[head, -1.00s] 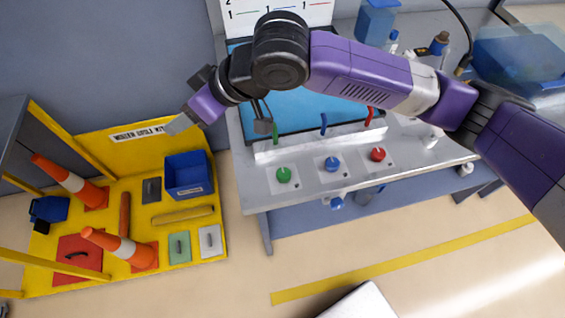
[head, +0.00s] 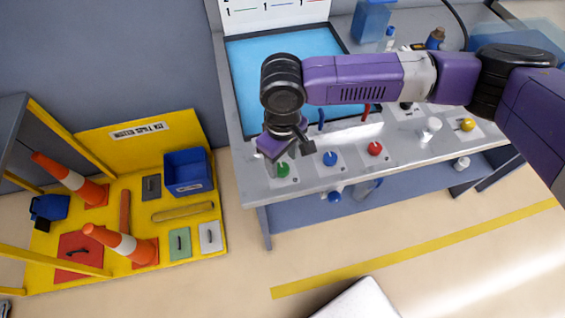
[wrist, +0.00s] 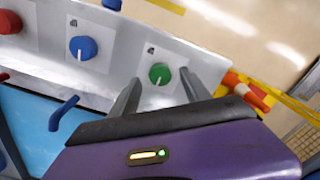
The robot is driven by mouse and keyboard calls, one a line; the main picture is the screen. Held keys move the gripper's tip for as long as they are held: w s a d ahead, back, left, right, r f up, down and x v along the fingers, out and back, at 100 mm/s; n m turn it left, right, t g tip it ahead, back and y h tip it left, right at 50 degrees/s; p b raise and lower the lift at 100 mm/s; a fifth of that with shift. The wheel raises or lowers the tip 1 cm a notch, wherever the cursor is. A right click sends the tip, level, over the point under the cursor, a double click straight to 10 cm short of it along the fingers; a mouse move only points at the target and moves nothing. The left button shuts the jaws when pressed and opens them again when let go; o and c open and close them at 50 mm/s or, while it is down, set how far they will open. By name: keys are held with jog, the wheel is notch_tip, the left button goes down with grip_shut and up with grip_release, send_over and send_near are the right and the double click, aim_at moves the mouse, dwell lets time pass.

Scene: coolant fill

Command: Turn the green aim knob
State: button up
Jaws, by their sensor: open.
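The green aim knob (head: 283,170) sits on a pale plate at the left end of the grey bench's front strip. My gripper (head: 285,150) hangs just above and behind it in the head view and partly covers it. In the wrist view the green knob (wrist: 159,73) shows a white pointer line and lies ahead, between the two spread fingers (wrist: 158,85). The fingers are open and empty. I cannot tell how far above the knob their tips are.
A blue knob (head: 330,158) and a red knob (head: 375,149) sit to the right on the same strip. Blue (head: 321,118) and red (head: 367,112) levers stand behind them. A yellow platform (head: 120,215) with cones and a blue bin is at left.

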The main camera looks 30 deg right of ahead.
aim_at(282, 170)
jog(key=shift+f, duration=1.45)
grip_shut()
jog(key=n+p, duration=0.1)
jog(key=n, duration=0.7)
jog(key=shift+w+n, duration=0.1)
jog(key=shift+n, duration=0.2)
jog(key=shift+r, duration=0.1)
